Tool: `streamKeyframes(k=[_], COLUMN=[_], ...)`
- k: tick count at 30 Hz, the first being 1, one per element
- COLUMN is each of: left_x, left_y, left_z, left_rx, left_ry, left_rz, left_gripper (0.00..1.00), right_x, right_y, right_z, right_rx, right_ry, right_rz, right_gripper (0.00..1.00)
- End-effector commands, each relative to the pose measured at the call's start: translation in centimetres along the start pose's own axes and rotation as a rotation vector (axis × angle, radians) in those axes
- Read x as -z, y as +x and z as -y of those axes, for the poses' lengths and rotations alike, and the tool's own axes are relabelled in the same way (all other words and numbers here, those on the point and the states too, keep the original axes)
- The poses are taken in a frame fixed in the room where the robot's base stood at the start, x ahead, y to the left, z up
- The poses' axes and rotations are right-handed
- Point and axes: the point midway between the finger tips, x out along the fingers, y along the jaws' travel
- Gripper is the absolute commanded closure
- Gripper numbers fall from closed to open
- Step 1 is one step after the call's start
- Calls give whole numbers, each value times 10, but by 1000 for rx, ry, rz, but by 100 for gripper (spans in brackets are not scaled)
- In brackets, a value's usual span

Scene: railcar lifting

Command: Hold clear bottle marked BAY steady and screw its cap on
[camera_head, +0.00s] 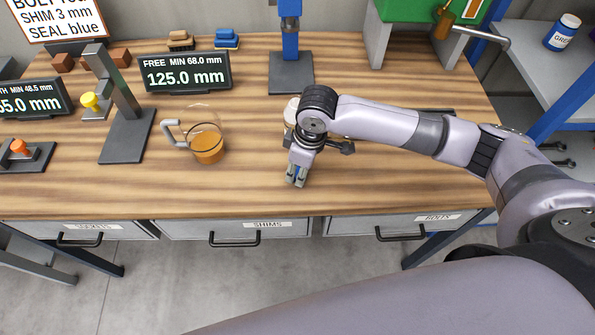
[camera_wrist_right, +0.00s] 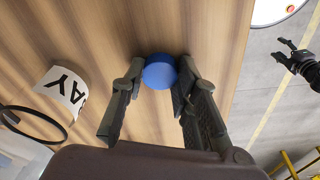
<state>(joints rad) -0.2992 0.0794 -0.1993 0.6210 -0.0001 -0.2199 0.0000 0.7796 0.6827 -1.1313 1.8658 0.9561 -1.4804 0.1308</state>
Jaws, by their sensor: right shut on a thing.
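My right gripper (camera_head: 297,178) points down over the front middle of the table and is shut on a blue cap (camera_wrist_right: 160,72). In the right wrist view the cap sits between the fingertips, above the wood; I cannot tell whether it touches the table. The clear bottle's white label (camera_wrist_right: 62,88) shows the letters "AY" at the left, apart from the gripper. In the head view the bottle (camera_head: 290,108) is mostly hidden behind my right wrist. My left gripper (camera_wrist_right: 284,50) shows small at the right of the wrist view, over the floor, fingers apart and empty.
A glass mug (camera_head: 207,145) with orange liquid stands left of the gripper. Black display signs (camera_head: 185,74) and a grey stand (camera_head: 125,130) are farther left. A blue post (camera_head: 290,45) and a green machine (camera_head: 430,8) stand behind. The table's front right is clear.

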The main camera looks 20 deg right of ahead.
Motion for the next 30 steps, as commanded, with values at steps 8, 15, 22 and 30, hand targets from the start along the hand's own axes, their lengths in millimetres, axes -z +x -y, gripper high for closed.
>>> streamKeyframes(k=[8,15,22,30], left_x=[0,-1,-2,-2], left_y=[1,5,12,17], left_z=[0,0,0,0], left_rx=[0,0,0,0], left_ry=[0,1,1,1], left_rz=[0,1,1,2], left_gripper=[52,52,52,52], right_x=[1,6,17,26], right_y=[-4,-34,-98,-166], right_z=[0,-1,-1,-1], right_rx=[-1,-4,-5,-3], right_ry=[0,-2,-2,0], right_rz=[-2,-5,-7,-5], right_gripper=[84,84,84,84])
